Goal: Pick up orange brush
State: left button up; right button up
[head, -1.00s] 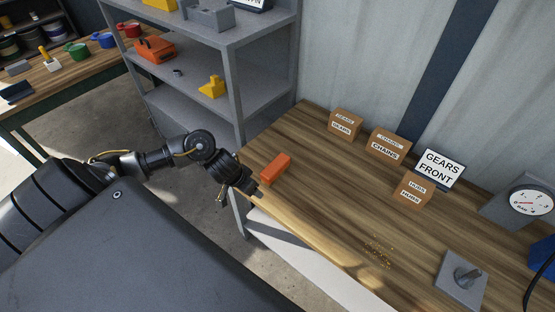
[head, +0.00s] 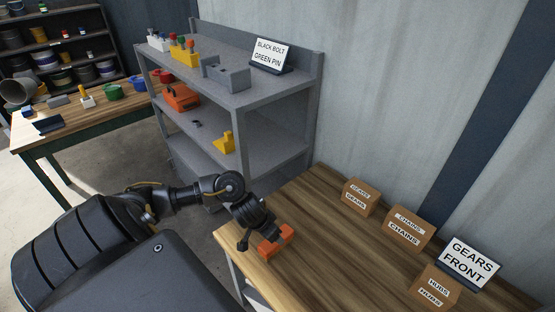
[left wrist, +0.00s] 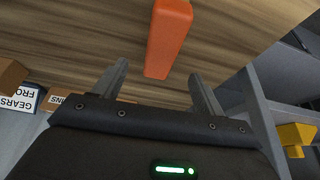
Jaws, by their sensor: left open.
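The orange brush (head: 278,243) lies on the wooden workbench (head: 320,215), near its left front corner. It looks like a plain orange block; no bristles show. My left gripper (head: 260,240) is open at the brush and covers part of it in the head view. In the left wrist view the brush (left wrist: 167,40) lies ahead of the open fingers (left wrist: 161,85), roughly in line with the gap between them. Nothing is between the fingers. My right gripper is in neither view.
Small cardboard boxes labelled gears (head: 359,197), chains (head: 409,228) and hubs (head: 434,288) stand along the bench, with a "GEARS FRONT" sign (head: 469,263). A grey shelf (head: 235,85) stands behind, beyond the bench's left end. The bench between brush and boxes is clear.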

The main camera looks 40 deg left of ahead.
aim_at(276, 243)
pick_arm(q)
jog(key=b+x, duration=0.1)
jog(key=x, duration=0.3)
jog(key=shift+f, duration=0.1)
jog(key=shift+w+f, duration=0.1)
jog(key=shift+f, duration=0.2)
jog(key=b+x, duration=0.1)
jog(key=x, duration=0.2)
jog(key=shift+w+f+b, duration=0.1)
jog(key=shift+f+b, duration=0.25)
jog(key=shift+f, duration=0.05)
jog(key=shift+w+f, duration=0.25)
jog(key=shift+f, duration=0.2)
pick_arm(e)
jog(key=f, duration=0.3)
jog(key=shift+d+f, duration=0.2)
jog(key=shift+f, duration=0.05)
pick_arm(q)
jog(key=shift+f, duration=0.25)
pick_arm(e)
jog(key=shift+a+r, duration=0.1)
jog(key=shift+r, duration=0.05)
pick_arm(q)
jog(key=c, duration=1.1)
